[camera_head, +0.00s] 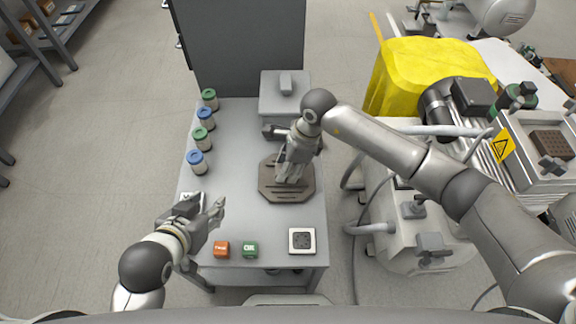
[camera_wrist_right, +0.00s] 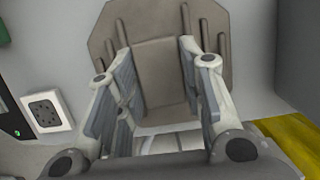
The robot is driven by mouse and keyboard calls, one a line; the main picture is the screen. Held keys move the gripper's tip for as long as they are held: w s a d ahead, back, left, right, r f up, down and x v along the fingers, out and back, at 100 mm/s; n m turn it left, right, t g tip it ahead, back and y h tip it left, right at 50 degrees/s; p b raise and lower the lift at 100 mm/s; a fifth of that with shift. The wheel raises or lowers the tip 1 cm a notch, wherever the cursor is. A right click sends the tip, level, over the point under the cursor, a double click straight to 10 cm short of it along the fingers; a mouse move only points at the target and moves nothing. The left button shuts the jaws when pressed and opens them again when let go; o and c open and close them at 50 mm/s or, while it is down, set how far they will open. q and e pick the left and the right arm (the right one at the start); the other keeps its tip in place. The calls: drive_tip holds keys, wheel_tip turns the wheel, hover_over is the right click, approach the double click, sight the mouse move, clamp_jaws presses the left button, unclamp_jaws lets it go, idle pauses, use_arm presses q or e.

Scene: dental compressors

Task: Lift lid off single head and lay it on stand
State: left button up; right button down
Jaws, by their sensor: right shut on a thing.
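The stand (camera_head: 281,192) is a brown eight-sided board on the grey table, and upright pegs show on it in the right wrist view (camera_wrist_right: 217,20). My right gripper (camera_head: 290,176) points down over the stand. It is shut on a flat grey-brown plate, which I take to be the lid (camera_wrist_right: 160,72), between its fingers and among the pegs. Whether the lid touches the stand I cannot tell. At the right, a square housing (camera_head: 568,122) is open on top with a brown block inside; it may be the single head. My left gripper (camera_head: 211,208) is open and empty over the table's left edge.
A grey box with a handle (camera_head: 270,105) stands behind the stand. Several capped bottles (camera_head: 203,138) line the left edge. A yellow cover (camera_head: 410,65) is back right.

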use_arm(q)
drive_tip(key=shift+w+d+r, duration=0.15)
drive_tip(key=shift+w+r, duration=0.05)
drive_tip(key=shift+w+r+t, duration=0.25)
drive_tip(key=shift+w+t, duration=0.1)
drive_tip(key=shift+t, duration=0.05)
use_arm(e)
drive_tip(key=c, duration=0.9)
unclamp_jaws()
drive_tip(key=shift+c, duration=0.2)
use_arm(q)
drive_tip(key=shift+s+f, duration=0.1)
drive_tip(key=shift+s, duration=0.05)
use_arm(e)
drive_tip(key=shift+o, duration=0.2)
